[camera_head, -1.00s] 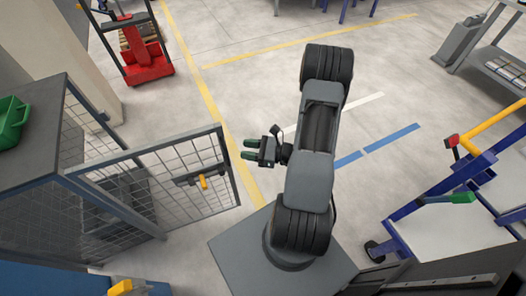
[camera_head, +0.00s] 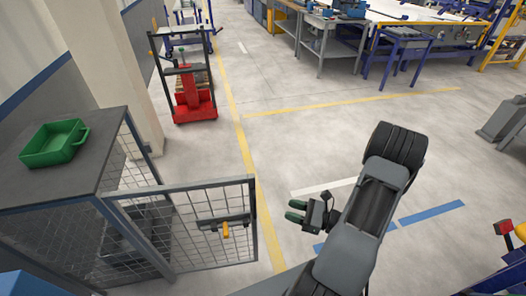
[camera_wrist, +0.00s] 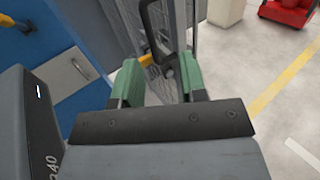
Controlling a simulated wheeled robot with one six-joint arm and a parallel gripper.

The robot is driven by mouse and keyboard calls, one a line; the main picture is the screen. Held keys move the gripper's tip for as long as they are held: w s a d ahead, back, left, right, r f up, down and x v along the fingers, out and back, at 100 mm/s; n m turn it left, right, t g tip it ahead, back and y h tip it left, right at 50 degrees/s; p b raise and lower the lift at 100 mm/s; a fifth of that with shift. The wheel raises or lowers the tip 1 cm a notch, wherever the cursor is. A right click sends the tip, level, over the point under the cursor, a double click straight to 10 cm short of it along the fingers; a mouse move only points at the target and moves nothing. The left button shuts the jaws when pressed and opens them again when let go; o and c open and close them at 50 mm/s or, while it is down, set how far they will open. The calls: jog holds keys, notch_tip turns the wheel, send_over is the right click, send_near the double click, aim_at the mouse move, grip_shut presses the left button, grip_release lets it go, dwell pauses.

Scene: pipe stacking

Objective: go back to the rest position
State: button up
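My gripper (camera_head: 295,211) points left in the head view, with its two green fingertips apart. My arm is folded, with the gripper tucked beside the arm link. In the wrist view the green fingers (camera_wrist: 159,84) stand apart with nothing held between them. No pipe shows in any view.
A mesh cage (camera_head: 72,215) with its door (camera_head: 190,245) swung out stands at left, close to my gripper's left. An empty-looking green bin (camera_head: 55,143) sits on its top. A red pallet lifter (camera_head: 190,92) and workbenches (camera_head: 335,42) stand farther back. The floor between is clear.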

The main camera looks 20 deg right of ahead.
jog(key=s+a+r+n+g+h+p, duration=0.3)
jog(key=s+n+g+h, duration=0.35)
jog(key=n+g, duration=0.8)
jog(key=w+a+r+n+t+h+p, duration=0.1)
jog(key=w+a+r+n+t+h, duration=0.1)
jog(key=r+n, duration=0.4)
jog(key=w+a+r+n+t+h+p, duration=0.1)
jog(key=a+r+n+t+h, duration=0.3)
jog(key=r, duration=1)
jog(key=shift+w+a+n+h, duration=0.35)
jog(key=shift+n+h, duration=0.2)
jog(key=shift+n, duration=0.4)
